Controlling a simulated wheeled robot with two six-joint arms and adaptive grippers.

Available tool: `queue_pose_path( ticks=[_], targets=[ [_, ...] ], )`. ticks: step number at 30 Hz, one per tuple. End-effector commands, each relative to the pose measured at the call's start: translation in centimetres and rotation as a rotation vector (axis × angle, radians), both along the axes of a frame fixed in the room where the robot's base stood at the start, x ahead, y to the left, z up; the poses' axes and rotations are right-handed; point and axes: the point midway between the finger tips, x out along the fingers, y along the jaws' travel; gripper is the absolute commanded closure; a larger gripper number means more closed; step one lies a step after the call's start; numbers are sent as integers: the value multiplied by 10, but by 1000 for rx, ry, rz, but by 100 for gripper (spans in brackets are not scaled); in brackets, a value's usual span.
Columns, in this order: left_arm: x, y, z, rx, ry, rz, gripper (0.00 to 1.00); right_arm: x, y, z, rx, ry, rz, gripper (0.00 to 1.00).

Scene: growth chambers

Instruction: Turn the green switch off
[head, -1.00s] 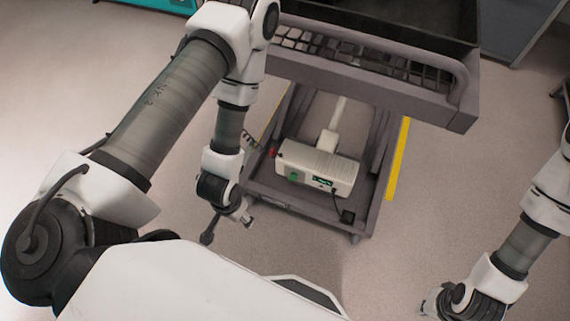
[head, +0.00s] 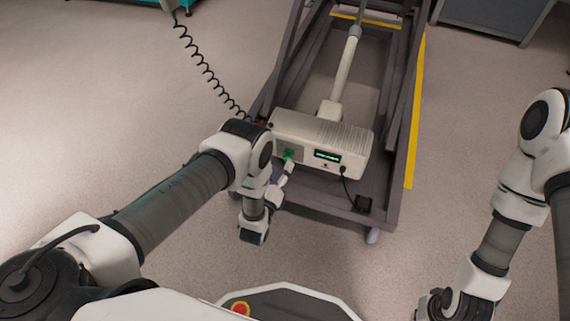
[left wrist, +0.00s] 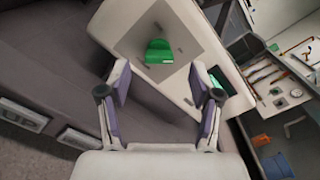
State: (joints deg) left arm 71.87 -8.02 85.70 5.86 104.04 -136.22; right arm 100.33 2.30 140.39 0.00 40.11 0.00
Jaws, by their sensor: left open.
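The green switch (head: 288,154) sits on the front face of a beige box (head: 345,148) low on a grey cart. In the left wrist view the switch (left wrist: 159,51) stands out from a grey plate, just beyond the fingertips. My left gripper (head: 285,172) is at the box's front by the switch. In the left wrist view its two fingers (left wrist: 160,85) are spread apart with nothing between them. I cannot tell whether they touch the switch. My right arm shows at the right, its gripper end (head: 440,306) low and partly cut off, with the fingers unclear.
The cart frame (head: 388,180) surrounds the box, with a yellow strip (head: 415,120) on the floor to its right. A coiled black cable (head: 205,68) runs down to the box. Floor on both sides is clear.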

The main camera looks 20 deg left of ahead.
Motion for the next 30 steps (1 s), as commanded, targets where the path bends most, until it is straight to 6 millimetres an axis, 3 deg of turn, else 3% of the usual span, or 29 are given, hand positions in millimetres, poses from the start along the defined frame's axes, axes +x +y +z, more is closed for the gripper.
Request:
queue_pose_path(
  ticks=[6, 15, 21, 30],
  targets=[
    [38, -1, -3, -1, -1, 1, 36, 0, 0, -17, 0, 1, 0, 100],
    [44, -1, -1, -2, 4, 1, 36, 0, 0, -17, 0, 1, 0, 100],
    [44, -1, -1, -2, 4, 1, 96, 0, 0, -17, 0, 1, 0, 100],
    [44, -1, 0, -14, 4, 1, 96, 0, 0, -17, 0, 1, 0, 100]
  ],
)
